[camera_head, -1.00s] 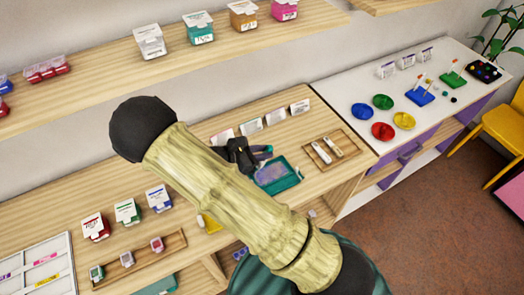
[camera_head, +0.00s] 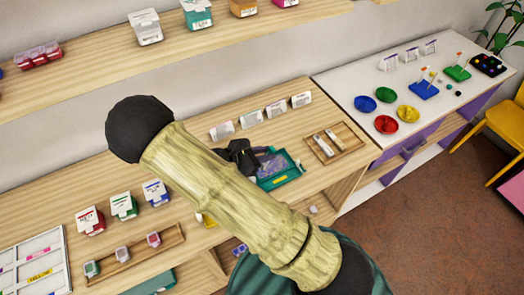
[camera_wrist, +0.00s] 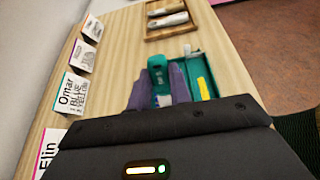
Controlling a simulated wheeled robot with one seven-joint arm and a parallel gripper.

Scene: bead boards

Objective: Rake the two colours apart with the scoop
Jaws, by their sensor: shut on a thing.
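My gripper (camera_wrist: 164,82) has purple fingers closed on the teal scoop (camera_wrist: 158,66). It points away from the camera in the wrist view, and the scoop's far end is hard to make out. In the head view my gripper (camera_head: 270,163) is over the left part of a teal tray (camera_head: 293,177), and my arm covers the area to the left. The tray has a yellow label and also shows in the wrist view (camera_wrist: 194,62), right of the scoop. The fingers hide much of the tray's inside, and I cannot make out separate beads or their colours.
A wooden tray (camera_head: 350,150) with two pale objects lies right of the teal tray. White name cards (camera_head: 278,110) stand behind it. Small boxes (camera_head: 123,206) stand to the left. Bare wood lies around the teal tray. Coloured dishes (camera_head: 386,124) are on the white table.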

